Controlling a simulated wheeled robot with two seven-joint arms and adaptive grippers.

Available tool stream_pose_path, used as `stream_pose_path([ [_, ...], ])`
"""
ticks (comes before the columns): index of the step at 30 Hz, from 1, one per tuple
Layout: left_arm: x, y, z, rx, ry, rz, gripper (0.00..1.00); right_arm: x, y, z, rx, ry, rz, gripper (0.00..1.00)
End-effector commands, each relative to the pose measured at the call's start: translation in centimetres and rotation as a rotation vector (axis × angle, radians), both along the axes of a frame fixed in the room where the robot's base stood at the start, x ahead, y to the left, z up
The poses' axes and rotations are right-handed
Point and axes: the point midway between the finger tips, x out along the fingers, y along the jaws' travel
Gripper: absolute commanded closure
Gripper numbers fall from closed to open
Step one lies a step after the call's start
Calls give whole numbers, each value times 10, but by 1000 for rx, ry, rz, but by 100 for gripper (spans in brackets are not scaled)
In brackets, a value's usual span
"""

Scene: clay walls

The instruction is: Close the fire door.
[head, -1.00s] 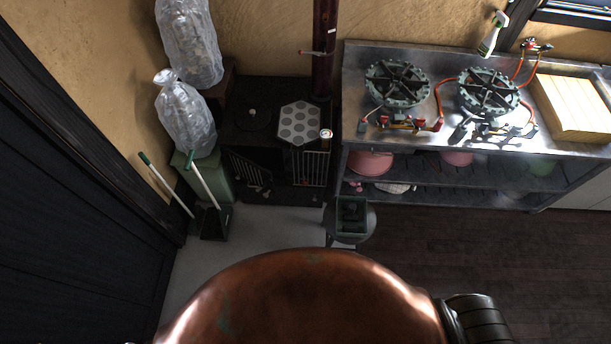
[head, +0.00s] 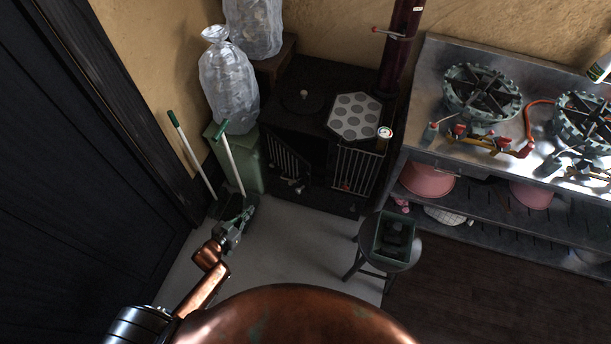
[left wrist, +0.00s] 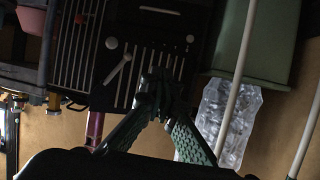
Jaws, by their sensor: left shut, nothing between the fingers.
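The black stove (head: 300,115) stands in the corner, with barred panels on its front. The left barred panel (head: 284,158) sits at a slant beside a dark gap, and seems to be the fire door standing ajar; how far is hard to tell. The right barred panel (head: 356,172) is flat on the front. In the left wrist view, dark slotted metal (left wrist: 140,65) with a pale lever (left wrist: 118,68) shows beyond the fingers. My left gripper (head: 243,212) is shut and empty, in front of and left of the stove, apart from it. My right gripper is out of view.
A green bin (head: 240,165) with a clear filled bag (head: 229,85) stands left of the stove; a long-handled dustpan (head: 232,168) and brush lean there. A stool (head: 384,262) holding a dark green box (head: 396,237) stands right. Pale floor (head: 300,240) between is clear.

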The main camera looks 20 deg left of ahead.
Motion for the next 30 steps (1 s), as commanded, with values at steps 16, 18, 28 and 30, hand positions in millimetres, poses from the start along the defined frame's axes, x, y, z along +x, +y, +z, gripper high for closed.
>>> stream_pose_path([
  [16,52,-105,115,-173,-337,-307,100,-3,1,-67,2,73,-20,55],
  [18,56,-108,118,-175,-341,-311,100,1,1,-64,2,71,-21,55],
  [28,103,-134,116,-174,-340,-310,100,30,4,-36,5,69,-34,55],
  [30,113,-140,116,-173,-340,-309,100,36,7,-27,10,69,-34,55],
])
